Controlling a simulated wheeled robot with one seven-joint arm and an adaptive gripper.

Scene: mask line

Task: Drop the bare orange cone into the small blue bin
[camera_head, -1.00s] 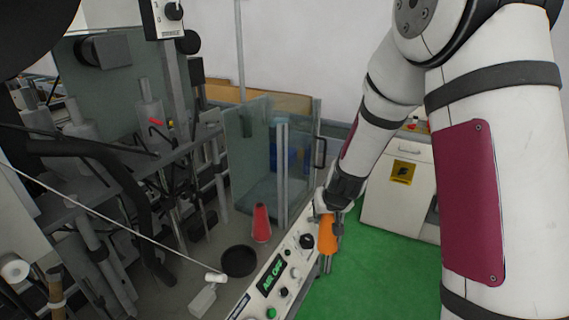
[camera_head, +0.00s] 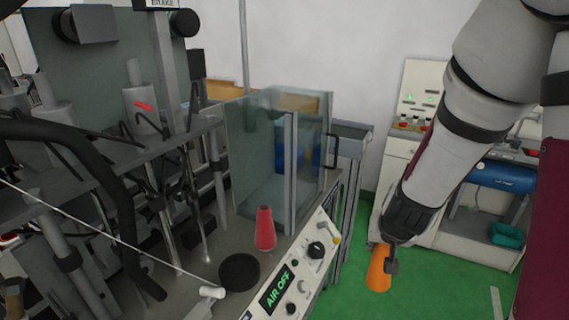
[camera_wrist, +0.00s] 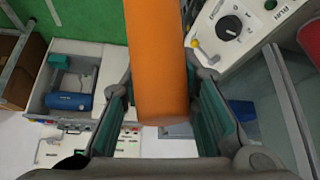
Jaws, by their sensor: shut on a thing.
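The bare orange cone (camera_head: 378,274) hangs from my gripper (camera_head: 390,256), over the green floor to the right of the machine's control panel. In the wrist view the orange cone (camera_wrist: 157,60) stands between the two fingers of my gripper (camera_wrist: 160,105), which are shut on it. Its far end runs out of that picture. A blue bin-like shape (camera_head: 281,152) shows partly through the clear guard at the back of the machine. It also shows as a dark blue patch (camera_wrist: 243,112) in the wrist view. Its opening is hidden.
A red cone (camera_head: 265,230) stands on the machine deck beside a black round dish (camera_head: 239,272). The control panel (camera_head: 293,276) edges the deck. Clear guard panels (camera_head: 262,165) rise behind. A blue tank (camera_head: 500,176) and a teal tray (camera_head: 507,235) are at the right.

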